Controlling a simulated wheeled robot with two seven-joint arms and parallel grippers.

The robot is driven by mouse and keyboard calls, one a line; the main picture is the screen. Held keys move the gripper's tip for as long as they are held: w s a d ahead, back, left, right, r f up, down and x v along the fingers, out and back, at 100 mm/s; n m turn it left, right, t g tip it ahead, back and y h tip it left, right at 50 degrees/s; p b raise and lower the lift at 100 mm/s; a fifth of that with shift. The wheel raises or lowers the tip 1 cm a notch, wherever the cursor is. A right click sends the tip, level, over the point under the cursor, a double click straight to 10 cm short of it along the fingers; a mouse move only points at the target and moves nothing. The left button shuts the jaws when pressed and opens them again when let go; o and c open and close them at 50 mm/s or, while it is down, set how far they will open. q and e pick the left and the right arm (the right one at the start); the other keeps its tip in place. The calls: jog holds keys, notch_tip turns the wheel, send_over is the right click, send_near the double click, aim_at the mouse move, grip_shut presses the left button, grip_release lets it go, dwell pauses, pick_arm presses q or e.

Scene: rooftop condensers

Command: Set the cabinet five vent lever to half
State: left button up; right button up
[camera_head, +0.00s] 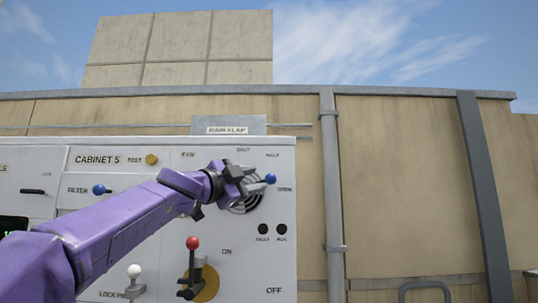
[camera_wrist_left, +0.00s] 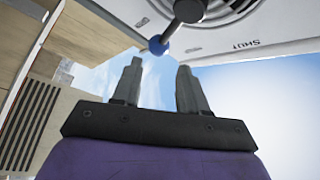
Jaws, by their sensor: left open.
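The vent lever has a blue ball knob (camera_head: 271,179) at the upper right of the round vent grille, between the HALF and OPEN labels and closer to OPEN. My left gripper (camera_head: 268,184) is open in front of the grille, its fingers at the knob and hiding most of the lever's arm. In the left wrist view the knob (camera_wrist_left: 158,45) lies just beyond the two fingertips (camera_wrist_left: 160,66), with the dark lever rod running to the hub; nothing is between the fingers. Whether they touch the knob I cannot tell. My right gripper is not in view.
The white cabinet five panel (camera_head: 280,230) also carries a blue filter knob (camera_head: 99,189), a red-topped lever (camera_head: 193,243), a white-topped lever (camera_head: 134,271) and a yellow test button (camera_head: 152,160). A vertical pipe (camera_head: 333,200) stands to the right of the panel.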

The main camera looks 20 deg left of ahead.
aim_at(269, 179)
pick_arm(q)
jog(key=p+x, duration=0.4)
jog(key=x, duration=0.2)
jog(key=shift+w+d+f, duration=0.1)
jog(key=shift+w, duration=0.3)
jog(key=shift+w+d, duration=0.3)
jog(key=shift+w, duration=0.15)
jog(key=shift+s, duration=0.15)
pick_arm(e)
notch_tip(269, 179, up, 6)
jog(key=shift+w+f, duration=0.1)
pick_arm(q)
jog(key=shift+a+f, duration=0.1)
grip_shut()
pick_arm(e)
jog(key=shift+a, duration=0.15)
